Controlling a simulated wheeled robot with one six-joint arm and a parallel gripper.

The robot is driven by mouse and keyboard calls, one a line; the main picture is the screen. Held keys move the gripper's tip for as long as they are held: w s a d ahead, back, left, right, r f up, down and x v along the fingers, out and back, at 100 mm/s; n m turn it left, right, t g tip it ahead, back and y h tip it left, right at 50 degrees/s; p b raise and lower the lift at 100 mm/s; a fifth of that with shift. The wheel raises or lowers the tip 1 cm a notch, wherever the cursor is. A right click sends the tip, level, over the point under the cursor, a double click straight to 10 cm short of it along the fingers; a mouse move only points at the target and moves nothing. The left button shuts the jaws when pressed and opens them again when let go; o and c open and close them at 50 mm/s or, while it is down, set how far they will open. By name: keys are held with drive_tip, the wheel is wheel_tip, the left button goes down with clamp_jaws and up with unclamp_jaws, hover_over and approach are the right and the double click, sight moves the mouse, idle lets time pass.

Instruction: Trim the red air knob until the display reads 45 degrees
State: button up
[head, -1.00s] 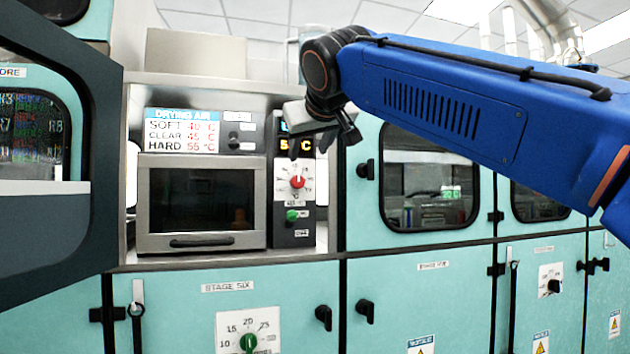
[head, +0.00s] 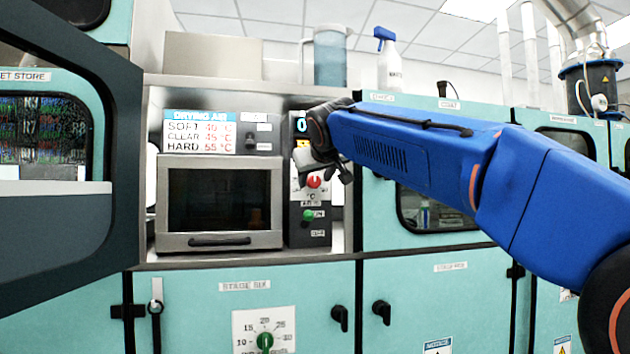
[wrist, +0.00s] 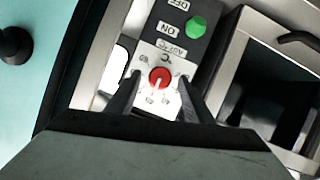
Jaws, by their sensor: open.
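The red air knob (head: 314,181) sits on a white dial plate on the narrow control panel right of the oven-like box. In the wrist view the red knob (wrist: 159,77) has a white pointer line and lies between and beyond my two fingertips. My gripper (wrist: 158,92) is open around the knob's line of sight; contact cannot be told. In the head view my gripper (head: 318,172) is in front of the panel.
A green ON/OFF knob (head: 308,215) sits just below the red one. The drying air sign (head: 199,132) lists SOFT 40, CLEAR 45 and HARD 55. The oven-like box (head: 219,200) stands left. A spray bottle (head: 389,62) and a jug (head: 330,57) stand on top.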

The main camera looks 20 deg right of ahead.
drive_tip(key=shift+w+d+f, duration=0.1)
drive_tip(key=shift+w+f, duration=0.1)
drive_tip(key=shift+w, duration=0.3)
drive_tip(key=c, duration=1)
drive_tip(key=shift+c, duration=0.2)
